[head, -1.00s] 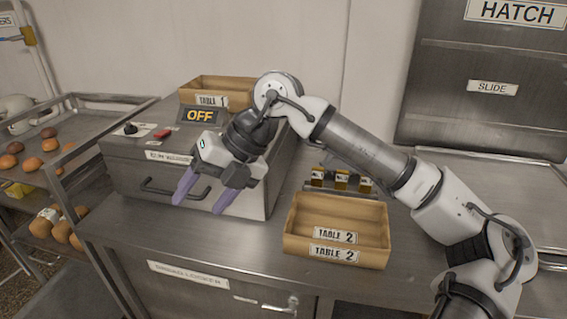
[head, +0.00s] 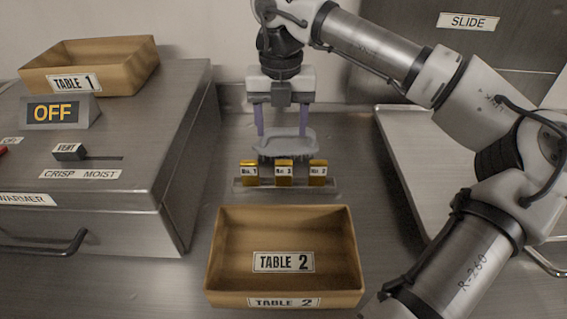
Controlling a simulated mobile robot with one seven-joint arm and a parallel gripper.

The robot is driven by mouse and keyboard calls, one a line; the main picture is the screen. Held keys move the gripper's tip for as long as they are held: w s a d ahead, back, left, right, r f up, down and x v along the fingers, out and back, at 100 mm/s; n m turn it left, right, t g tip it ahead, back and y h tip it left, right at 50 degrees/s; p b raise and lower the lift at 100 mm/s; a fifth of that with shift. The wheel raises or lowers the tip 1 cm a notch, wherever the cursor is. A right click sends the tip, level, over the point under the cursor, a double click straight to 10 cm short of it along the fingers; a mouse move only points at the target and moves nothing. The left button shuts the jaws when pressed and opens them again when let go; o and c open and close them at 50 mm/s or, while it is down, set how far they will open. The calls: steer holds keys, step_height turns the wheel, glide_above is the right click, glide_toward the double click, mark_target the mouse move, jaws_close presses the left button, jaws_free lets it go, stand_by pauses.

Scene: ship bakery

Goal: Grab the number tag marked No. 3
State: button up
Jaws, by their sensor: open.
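Three small yellow number tags stand in a row in a metal holder (head: 285,186) on the steel counter. The left tag (head: 249,174) seems to read No. 1. The digits on the middle tag (head: 284,174) and the right tag (head: 318,173) are too small to read surely, so I cannot tell which is No. 3. My gripper (head: 282,134) points down behind the row, its purple fingers apart on either side. A grey brush-like object (head: 287,142) sits between the tags and my gripper and hides the fingertips. I see no tag between the fingers.
A wooden box marked TABLE 2 (head: 214,250) stands in front of the holder. The warmer (head: 135,190) is at left, with an OFF sign (head: 62,112) and the TABLE 1 box (head: 140,65) on top. A metal tray (head: 425,150) lies at right.

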mark_target(283, 173)
steer(key=f, duration=0.4)
steer(key=f+p, duration=0.1)
steer(key=f, duration=0.2)
steer(key=shift+s+f, duration=0.2)
steer(key=shift+f, duration=0.2)
steer(key=shift+d+f+p, duration=0.2)
steer(key=shift+f+p, duration=1.15)
steer(key=shift+f, duration=1.35)
steer(key=shift+c, duration=0.3)
steer(key=c, duration=1)
steer(key=shift+r, duration=0.1)
